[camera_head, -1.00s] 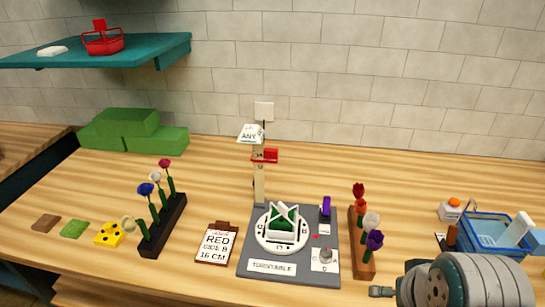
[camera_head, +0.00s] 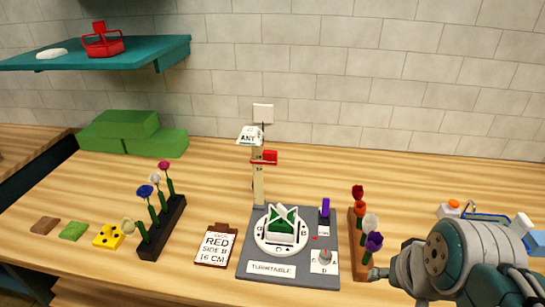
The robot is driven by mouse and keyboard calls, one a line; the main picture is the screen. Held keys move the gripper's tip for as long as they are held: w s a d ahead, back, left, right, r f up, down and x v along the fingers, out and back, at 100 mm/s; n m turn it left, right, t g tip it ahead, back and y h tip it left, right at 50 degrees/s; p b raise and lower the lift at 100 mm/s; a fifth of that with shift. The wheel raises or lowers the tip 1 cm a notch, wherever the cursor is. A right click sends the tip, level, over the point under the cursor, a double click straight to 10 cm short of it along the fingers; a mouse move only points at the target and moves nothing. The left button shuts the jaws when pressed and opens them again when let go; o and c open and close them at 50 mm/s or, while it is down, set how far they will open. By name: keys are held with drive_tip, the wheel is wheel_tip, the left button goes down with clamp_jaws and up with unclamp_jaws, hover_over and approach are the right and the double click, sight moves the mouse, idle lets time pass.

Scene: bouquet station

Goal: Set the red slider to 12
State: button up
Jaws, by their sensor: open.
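The red slider (camera_head: 265,157) sits on the upper part of an upright pale post (camera_head: 258,185) at the back left of the grey turntable base (camera_head: 301,284). A white sign reading "ANY" (camera_head: 250,137) tops the post. The scale marks are too small to read. My gripper (camera_head: 374,273) is at the lower right, beside the front end of the right flower rack (camera_head: 364,272), well away from the slider and lower in the picture. Its fingers are small in view and nothing shows between them. A clipboard (camera_head: 215,247) reads "RED SIDE B 16 CM".
Flower racks flank the station, the left one (camera_head: 165,228) dark. A blue basket (camera_head: 490,218) is partly hidden behind my arm. Green blocks (camera_head: 125,135) lie at the back left.

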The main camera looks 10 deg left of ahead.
drive_tip(key=w+a+r+m+g+y, duration=0.2)
drive_tip(key=w+a+r+m+y, duration=0.15)
drive_tip(key=w, duration=0.35)
drive_tip(key=m+g+y, duration=0.3)
drive_tip(key=m+y, duration=0.6)
drive_tip(key=m, duration=0.4)
approach(274, 151)
drive_tip(key=x, duration=1)
drive_tip(key=shift+a+f, duration=0.1)
drive_tip(key=shift+f, duration=0.35)
clamp_jaws()
